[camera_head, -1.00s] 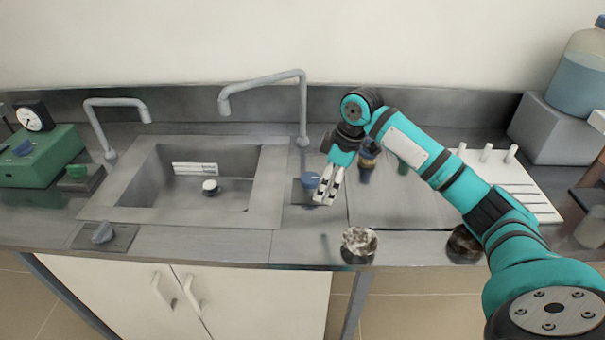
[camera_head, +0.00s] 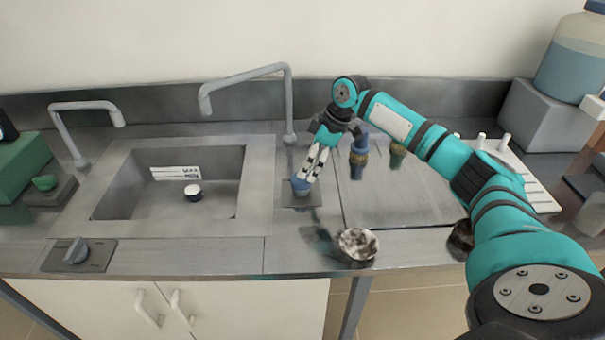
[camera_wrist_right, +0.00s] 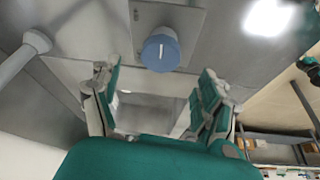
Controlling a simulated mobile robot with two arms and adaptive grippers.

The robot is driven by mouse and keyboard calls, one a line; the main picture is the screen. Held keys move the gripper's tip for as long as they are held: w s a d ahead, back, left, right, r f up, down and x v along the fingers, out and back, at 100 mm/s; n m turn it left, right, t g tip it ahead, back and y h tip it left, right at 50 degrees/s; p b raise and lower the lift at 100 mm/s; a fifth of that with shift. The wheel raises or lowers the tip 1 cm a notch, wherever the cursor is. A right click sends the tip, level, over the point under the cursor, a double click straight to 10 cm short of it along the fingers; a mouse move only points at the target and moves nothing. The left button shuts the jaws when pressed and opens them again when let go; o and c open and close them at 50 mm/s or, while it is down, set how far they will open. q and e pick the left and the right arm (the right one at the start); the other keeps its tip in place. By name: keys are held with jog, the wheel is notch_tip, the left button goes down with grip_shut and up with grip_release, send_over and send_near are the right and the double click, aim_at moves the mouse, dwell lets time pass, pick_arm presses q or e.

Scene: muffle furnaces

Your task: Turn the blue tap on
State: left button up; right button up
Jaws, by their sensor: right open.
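The blue tap knob (camera_head: 300,187) sits on a square grey plate on the counter, right of the sink. In the right wrist view the blue knob (camera_wrist_right: 161,51) shows a white mark line and lies just beyond the fingertips, between their directions. My right gripper (camera_head: 312,170) is open, its fingers pointing down at the knob; I cannot tell if a finger touches it. In the wrist view its two fingers (camera_wrist_right: 158,90) stand apart with nothing between them. The grey spout (camera_head: 289,105) rises behind the knob and bends left over the sink. My left gripper is not in view.
The sink (camera_head: 255,190) lies left of the knob. A grey knob (camera_head: 77,252) is at front left, with a second spout (camera_head: 65,135) behind.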

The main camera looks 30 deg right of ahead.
aim_at(301, 181)
jog(key=x, duration=0.4)
jog(key=shift+w+f, duration=0.1)
jog(key=shift+f, duration=0.05)
jog(key=shift+w+a+f, duration=0.1)
jog(key=shift+f, duration=0.25)
jog(key=shift+a+f, duration=0.1)
jog(key=shift+f, duration=0.2)
jog(key=shift+c, duration=0.6)
jog(key=c, duration=1.1)
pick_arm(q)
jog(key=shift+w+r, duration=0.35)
pick_arm(e)
jog(key=shift+o, duration=0.2)
